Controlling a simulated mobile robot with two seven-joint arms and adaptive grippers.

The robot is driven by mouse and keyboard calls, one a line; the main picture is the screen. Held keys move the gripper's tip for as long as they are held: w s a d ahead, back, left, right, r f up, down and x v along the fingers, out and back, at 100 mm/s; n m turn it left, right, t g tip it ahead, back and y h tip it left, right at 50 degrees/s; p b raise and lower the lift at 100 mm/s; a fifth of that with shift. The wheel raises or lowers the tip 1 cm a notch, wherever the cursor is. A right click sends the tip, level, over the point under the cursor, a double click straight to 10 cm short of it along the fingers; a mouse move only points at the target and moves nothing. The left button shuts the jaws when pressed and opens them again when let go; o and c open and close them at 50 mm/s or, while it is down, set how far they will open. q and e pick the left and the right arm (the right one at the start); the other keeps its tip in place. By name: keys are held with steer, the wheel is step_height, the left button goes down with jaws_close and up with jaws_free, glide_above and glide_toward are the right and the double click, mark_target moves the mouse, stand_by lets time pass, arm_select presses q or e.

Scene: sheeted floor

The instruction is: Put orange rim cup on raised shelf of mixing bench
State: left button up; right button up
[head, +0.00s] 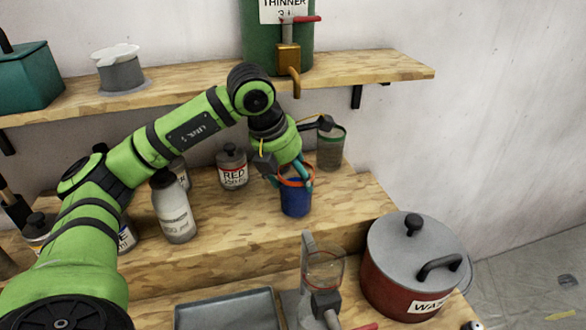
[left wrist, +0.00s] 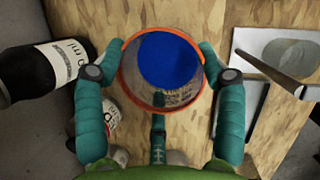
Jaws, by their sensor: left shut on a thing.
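The orange rim cup (head: 296,204), with blue paint in it, is upright at the raised wooden shelf (head: 345,208) of the mixing bench. My left gripper (head: 290,180) comes down over it from above and is shut on it near the rim. In the left wrist view the teal fingers (left wrist: 160,62) hug both sides of the cup's orange rim (left wrist: 124,83), and the blue paint shows inside. The cup's base appears to be at the shelf's surface, but I cannot tell whether it touches. My right gripper is out of view.
A jar labelled RED (head: 232,168) and a white bottle (head: 174,212) stand left of the cup. A green-rimmed container (head: 331,150) stands behind right. A red pot (head: 388,280), a clear cup (head: 325,268) and a grey tray (head: 228,308) occupy the lower level. A wall shelf (head: 390,68) hangs above.

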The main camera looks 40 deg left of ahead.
arm_select(q)
steer(key=shift+f, duration=0.2)
steer(key=shift+f, duration=0.1)
steer(key=o, duration=1.3)
steer(key=shift+f, duration=0.15)
steer(key=o, duration=0.4)
